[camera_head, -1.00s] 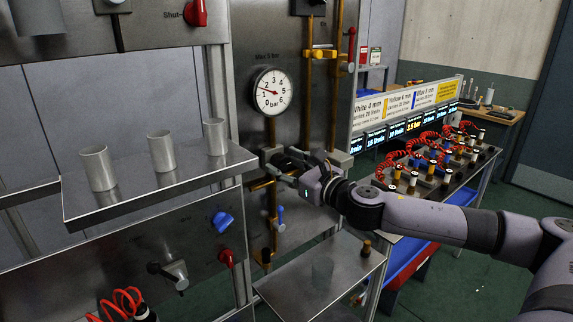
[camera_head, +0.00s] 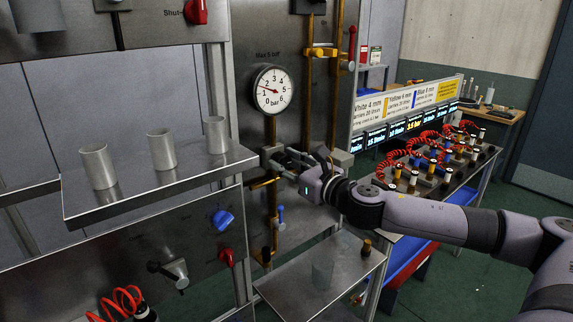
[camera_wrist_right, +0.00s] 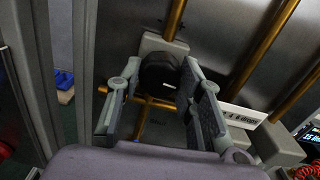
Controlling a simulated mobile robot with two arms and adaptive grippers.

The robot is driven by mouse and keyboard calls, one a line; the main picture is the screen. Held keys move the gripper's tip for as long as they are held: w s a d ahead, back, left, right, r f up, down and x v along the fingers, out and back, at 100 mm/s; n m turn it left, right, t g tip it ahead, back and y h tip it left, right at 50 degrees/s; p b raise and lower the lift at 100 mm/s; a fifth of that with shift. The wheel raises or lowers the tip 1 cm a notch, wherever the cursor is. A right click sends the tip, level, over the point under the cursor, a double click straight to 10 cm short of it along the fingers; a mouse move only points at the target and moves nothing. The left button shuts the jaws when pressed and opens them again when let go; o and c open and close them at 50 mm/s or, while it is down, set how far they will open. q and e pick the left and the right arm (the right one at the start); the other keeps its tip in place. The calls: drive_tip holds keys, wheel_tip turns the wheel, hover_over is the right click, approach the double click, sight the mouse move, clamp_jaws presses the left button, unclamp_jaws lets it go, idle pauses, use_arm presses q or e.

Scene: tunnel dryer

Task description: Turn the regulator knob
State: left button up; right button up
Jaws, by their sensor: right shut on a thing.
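The black regulator knob (camera_wrist_right: 158,72) sits on a grey block on the steel panel, with a white mark on its face. In the right wrist view it lies between the two fingers of my right gripper (camera_wrist_right: 160,78). In the head view my right gripper (camera_head: 280,161) is at the block below the gauge, shut on the knob, which the fingers mostly hide there. The round pressure gauge (camera_head: 272,90) above has its needle between 1 and 2 bar. My left gripper is not in view.
Brass pipes (camera_head: 309,100) run up the panel around the gripper. A steel shelf (camera_head: 150,185) with three grey cups stands at the left. A blue valve handle (camera_head: 222,220) is below it. A bench with red coiled hoses (camera_head: 430,141) stands at the right.

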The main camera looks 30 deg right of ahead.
drive_tip(key=m+b, duration=0.1)
drive_tip(key=m, duration=0.3)
drive_tip(key=shift+f, duration=0.1)
drive_tip(key=m+b, duration=0.1)
drive_tip(key=m, duration=0.2)
drive_tip(key=shift+m, duration=0.4)
drive_tip(key=m+b, duration=0.1)
drive_tip(key=m, duration=0.2)
drive_tip(key=shift+m, duration=0.3)
drive_tip(key=m, duration=0.3)
drive_tip(key=shift+m+b, duration=0.3)
drive_tip(key=shift+b, duration=0.1)
drive_tip(key=m, duration=0.3)
drive_tip(key=shift+m+h+b, duration=0.3)
drive_tip(key=shift+m, duration=0.1)
drive_tip(key=m, duration=0.2)
drive_tip(key=shift+m, duration=0.4)
drive_tip(key=m, duration=0.5)
drive_tip(key=shift+m, duration=0.4)
